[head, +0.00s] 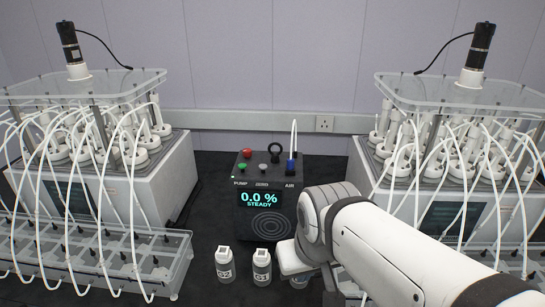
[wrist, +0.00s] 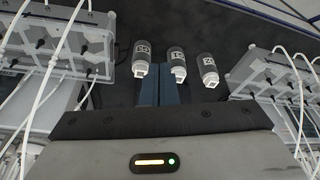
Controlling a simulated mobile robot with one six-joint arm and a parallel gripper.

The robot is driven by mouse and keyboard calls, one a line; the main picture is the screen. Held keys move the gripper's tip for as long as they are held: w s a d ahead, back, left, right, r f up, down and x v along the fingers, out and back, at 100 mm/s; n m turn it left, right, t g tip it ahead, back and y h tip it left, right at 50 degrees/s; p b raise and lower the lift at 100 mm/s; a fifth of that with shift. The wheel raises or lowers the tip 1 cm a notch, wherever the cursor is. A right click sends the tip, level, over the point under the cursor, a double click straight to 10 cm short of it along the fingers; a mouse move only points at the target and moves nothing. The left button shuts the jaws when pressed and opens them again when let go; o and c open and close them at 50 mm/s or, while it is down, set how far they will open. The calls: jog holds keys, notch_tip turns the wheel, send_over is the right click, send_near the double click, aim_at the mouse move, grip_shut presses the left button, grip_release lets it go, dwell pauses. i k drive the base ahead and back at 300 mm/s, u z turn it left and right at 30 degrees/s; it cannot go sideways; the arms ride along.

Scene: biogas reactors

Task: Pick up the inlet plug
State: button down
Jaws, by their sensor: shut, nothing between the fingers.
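A black box labelled PUMP, ZERO and AIR (head: 262,195) stands at the back centre in the head view. On its top are a blue fitting (head: 291,166) with a white tube, by the AIR label, and a black ring-shaped piece (head: 274,152). I cannot tell for certain which of them is the inlet plug. Neither shows clearly in the wrist view. My gripper (wrist: 160,84) is shut and empty in the wrist view, its dark blue fingers side by side close to small bottles. In the head view my own arm hides the fingers.
Small white-capped bottles stand in front of the box, one at the left (head: 225,264) and one beside it (head: 262,267); a third is by my arm. Reactor units with many white tubes flank the box, left (head: 150,180) and right (head: 360,160). A socket (head: 324,124) is on the wall.

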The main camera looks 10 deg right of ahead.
aim_at(291, 161)
jog(key=z, duration=0.1)
jog(key=k, duration=0.5)
jog(key=u, duration=1.35)
jog(key=k, duration=0.6)
jog(key=z, duration=1.45)
jog(key=i, duration=1)
